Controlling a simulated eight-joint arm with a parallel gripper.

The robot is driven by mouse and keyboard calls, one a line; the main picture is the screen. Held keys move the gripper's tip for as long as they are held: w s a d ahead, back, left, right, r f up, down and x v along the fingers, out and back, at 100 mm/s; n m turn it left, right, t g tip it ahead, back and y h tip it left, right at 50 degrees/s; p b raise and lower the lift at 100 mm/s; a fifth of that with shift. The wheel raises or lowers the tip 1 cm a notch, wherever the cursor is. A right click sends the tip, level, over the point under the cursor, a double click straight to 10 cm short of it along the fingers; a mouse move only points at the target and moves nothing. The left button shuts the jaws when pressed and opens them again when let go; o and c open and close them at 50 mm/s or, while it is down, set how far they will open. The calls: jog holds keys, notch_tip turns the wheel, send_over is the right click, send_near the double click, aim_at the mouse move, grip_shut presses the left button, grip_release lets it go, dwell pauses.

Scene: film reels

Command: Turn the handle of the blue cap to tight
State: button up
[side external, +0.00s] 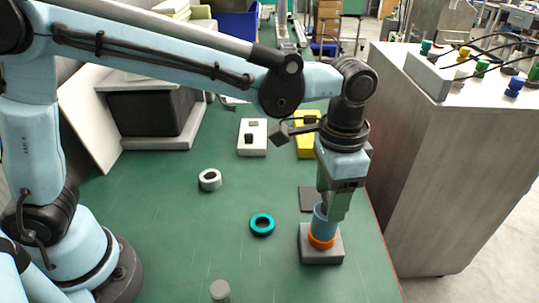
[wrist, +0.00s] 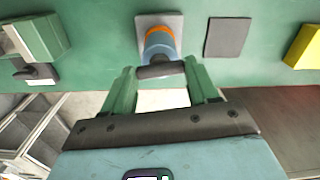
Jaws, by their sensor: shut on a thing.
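The blue cap (side external: 320,220) stands upright over an orange ring (side external: 321,241) on a square grey base (side external: 334,256), near the table's right edge. The wrist view also shows the cap (wrist: 157,47), with a dark bar handle (wrist: 160,71) across its near end. My gripper (side external: 331,207) points down from above at the cap. In the wrist view its green fingers (wrist: 161,72) stand at the two ends of the handle and are shut on it. In the side external view the fingers hide the handle. I cannot tell how tight the cap sits.
A teal ring (side external: 262,224), a white ring (side external: 210,180) and a grey cylinder (side external: 220,290) stand on the green table to the left. A dark square plate (side external: 307,199) lies just behind the base. A white box (side external: 252,138) and a yellow block (side external: 307,150) are farther back.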

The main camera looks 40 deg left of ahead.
jog(key=shift+m, duration=0.8)
jog(key=o, duration=1.1)
notch_tip(320, 180, up, 12)
jog(key=shift+r, duration=0.1)
